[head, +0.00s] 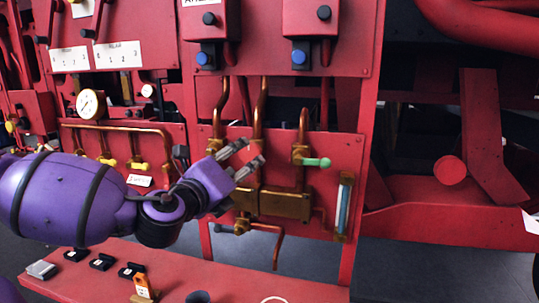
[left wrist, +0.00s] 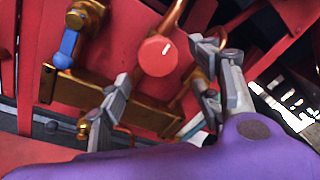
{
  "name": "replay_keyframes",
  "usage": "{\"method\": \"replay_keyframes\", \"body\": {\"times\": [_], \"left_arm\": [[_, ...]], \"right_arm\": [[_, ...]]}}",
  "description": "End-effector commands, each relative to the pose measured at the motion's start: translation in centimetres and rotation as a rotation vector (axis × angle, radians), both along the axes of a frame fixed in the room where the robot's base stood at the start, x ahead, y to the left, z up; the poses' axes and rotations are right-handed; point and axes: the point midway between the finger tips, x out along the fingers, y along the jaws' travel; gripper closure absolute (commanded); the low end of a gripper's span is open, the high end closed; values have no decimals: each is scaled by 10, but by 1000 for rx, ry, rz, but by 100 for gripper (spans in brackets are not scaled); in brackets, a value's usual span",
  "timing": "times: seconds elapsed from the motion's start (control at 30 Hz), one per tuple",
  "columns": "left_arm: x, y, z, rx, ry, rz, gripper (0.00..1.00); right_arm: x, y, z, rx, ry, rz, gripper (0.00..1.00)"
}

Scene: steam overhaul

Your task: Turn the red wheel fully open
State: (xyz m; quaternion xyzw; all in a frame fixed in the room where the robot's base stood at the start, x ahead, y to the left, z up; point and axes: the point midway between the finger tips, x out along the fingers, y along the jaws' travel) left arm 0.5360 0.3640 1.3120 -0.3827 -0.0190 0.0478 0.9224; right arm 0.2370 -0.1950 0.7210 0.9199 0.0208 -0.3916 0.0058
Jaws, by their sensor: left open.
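The red wheel (left wrist: 158,56) is a round red disc with a short white mark near its upper right, in the left wrist view. It sits in front of brass pipes and a brass block (left wrist: 140,107). My left gripper (left wrist: 160,66) is open, with one finger on either side of the wheel in that view. I cannot tell whether the fingers touch it. In the head view my left gripper (head: 255,152) reaches to the red panel (head: 343,150), and the wheel is hard to make out against the red there. My right gripper is not in view.
A green-handled valve (head: 318,162) and a glass tube (head: 343,205) are right of the gripper. A blue handle (left wrist: 68,45) shows in the left wrist view. Copper pipes (head: 263,100) rise above. A red ledge (head: 235,275) with small items lies below.

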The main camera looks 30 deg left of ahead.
Motion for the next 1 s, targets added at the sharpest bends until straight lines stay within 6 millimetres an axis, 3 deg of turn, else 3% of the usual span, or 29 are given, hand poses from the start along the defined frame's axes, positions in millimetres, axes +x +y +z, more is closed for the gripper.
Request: {"method": "replay_keyframes", "body": {"times": [0.3, 0.5, 0.63, 0.87, 1.0], "left_arm": [[48, 6, -12, 14, 12, 5, 42], [71, 9, -8, 11, 9, 5, 42], [76, 9, -4, 10, 4, 3, 42], [76, 9, 0, 8, 0, 2, 42], [76, 9, 0, 8, 1, 3, 59]], "right_arm": [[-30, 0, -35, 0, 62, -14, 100], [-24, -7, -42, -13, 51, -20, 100], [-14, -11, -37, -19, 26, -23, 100], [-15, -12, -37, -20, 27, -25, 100], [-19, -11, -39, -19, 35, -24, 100]]}}
